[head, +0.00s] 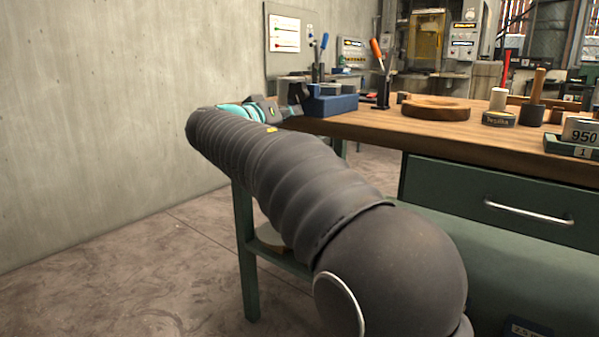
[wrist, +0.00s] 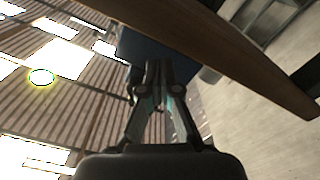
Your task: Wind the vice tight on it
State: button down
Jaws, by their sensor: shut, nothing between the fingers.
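The blue vice (head: 332,104) stands at the left end of the wooden bench. In the wrist view its dark blue body (wrist: 135,45) shows beyond my fingers, close to the bench edge. My gripper (head: 300,93) is at the left side of the vice in the head view. In the wrist view my gripper (wrist: 159,68) has its fingertips together with nothing between them, in front of the vice body. I cannot tell whether they touch it.
The bench edge (wrist: 225,48) runs close beside my fingers. Floor left of the bench is clear.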

jog(key=shift+f+b, duration=0.35)
jog(key=shift+b, duration=0.05)
jog(key=shift+s, duration=0.1)
jog(key=shift+v, duration=2.95)
jog(key=shift+a, duration=0.15)
